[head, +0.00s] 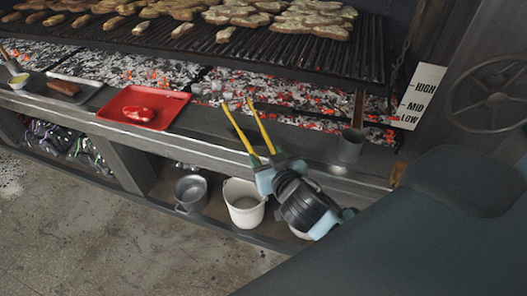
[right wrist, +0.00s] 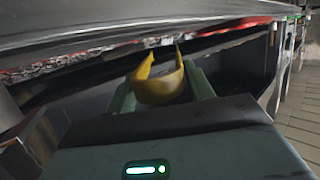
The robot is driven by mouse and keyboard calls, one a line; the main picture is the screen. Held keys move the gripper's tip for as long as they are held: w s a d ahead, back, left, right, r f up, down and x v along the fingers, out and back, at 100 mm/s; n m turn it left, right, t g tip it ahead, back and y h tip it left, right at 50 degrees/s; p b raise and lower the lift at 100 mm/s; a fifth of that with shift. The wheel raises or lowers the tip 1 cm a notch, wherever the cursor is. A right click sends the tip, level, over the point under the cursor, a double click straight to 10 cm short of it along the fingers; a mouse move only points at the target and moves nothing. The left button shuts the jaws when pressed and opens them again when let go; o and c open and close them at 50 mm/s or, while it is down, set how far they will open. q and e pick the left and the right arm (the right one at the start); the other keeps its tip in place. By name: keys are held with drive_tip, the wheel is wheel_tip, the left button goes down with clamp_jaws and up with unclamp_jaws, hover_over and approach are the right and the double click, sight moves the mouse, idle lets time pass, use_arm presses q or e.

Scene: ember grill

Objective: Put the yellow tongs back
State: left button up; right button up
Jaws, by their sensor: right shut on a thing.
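The yellow tongs (head: 240,130) are in my right gripper (head: 268,168), which is shut on their lower end. The tongs point up and away, their two arms spread, in front of the grill's ledge. In the right wrist view, the tongs' curved yellow end (right wrist: 160,88) sits between the fingers of my right gripper (right wrist: 160,98). A grey metal cup (head: 351,146) stands on the ledge to the right of the tongs, apart from them. My left gripper is not in view.
A red tray (head: 144,122) with red meat lies on the ledge at left, beside a dark tray (head: 88,88). Glowing coals (head: 280,92) lie behind, under the loaded grate (head: 290,58). A white bucket (head: 243,205) and a metal pot (head: 190,192) stand on the lower shelf.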

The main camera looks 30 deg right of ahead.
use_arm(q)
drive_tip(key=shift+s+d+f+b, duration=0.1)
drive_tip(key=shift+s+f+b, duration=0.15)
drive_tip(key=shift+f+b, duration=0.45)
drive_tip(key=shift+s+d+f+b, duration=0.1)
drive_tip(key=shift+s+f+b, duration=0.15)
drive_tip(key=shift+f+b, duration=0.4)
use_arm(e)
drive_tip(key=shift+f, duration=2.1)
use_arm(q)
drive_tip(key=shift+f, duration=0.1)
use_arm(e)
drive_tip(key=shift+o, duration=0.7)
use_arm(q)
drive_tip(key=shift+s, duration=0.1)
use_arm(e)
drive_tip(key=shift+c, duration=0.4)
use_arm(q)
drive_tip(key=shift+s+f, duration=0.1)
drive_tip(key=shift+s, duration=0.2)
use_arm(e)
drive_tip(key=o, duration=0.7)
drive_tip(key=shift+s, duration=0.15)
